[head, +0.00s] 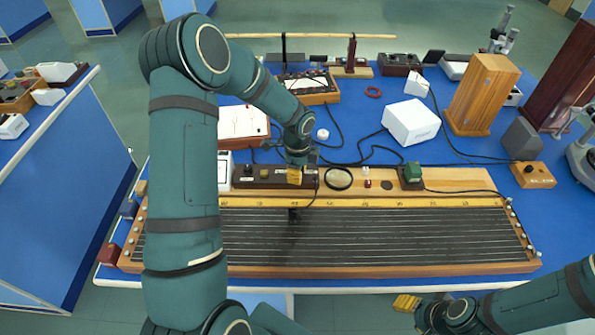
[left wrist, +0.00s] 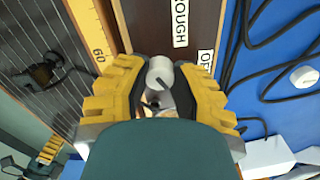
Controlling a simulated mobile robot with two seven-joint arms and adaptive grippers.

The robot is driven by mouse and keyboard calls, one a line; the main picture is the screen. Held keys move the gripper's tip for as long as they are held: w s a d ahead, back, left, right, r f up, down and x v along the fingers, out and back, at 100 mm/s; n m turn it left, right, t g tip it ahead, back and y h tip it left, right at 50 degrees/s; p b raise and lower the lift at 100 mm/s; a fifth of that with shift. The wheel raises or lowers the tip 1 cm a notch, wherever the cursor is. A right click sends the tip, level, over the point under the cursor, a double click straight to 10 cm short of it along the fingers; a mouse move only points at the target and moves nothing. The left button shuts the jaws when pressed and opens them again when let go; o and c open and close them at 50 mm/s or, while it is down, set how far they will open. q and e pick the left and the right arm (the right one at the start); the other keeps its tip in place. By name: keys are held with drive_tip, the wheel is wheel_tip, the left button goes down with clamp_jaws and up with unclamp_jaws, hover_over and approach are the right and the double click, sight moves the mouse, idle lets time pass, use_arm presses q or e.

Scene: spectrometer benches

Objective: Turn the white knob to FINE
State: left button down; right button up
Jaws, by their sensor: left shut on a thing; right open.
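The white knob (left wrist: 160,72) shows in the left wrist view, on a dark brown control box (left wrist: 150,25). A short dark mark shows on its face; I cannot tell which label it points at. My left gripper (head: 297,176), with yellow finger pads, is shut on the knob, one finger on each side. In the head view the gripper hides the knob at the right part of the box (head: 262,182). My right gripper (head: 405,302) is open and empty at the bottom, in front of the bench.
A long wire board (head: 380,240) with a yellow scale lies in front of the box. A magnifier ring (head: 338,178) and a green-topped block (head: 412,173) stand right of it. Black cables run behind. A white box (head: 411,122) stands further back.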

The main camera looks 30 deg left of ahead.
idle(0.3)
use_arm(q)
drive_tip(key=c, duration=0.7)
unclamp_jaws()
wheel_tip(320, 180, up, 12)
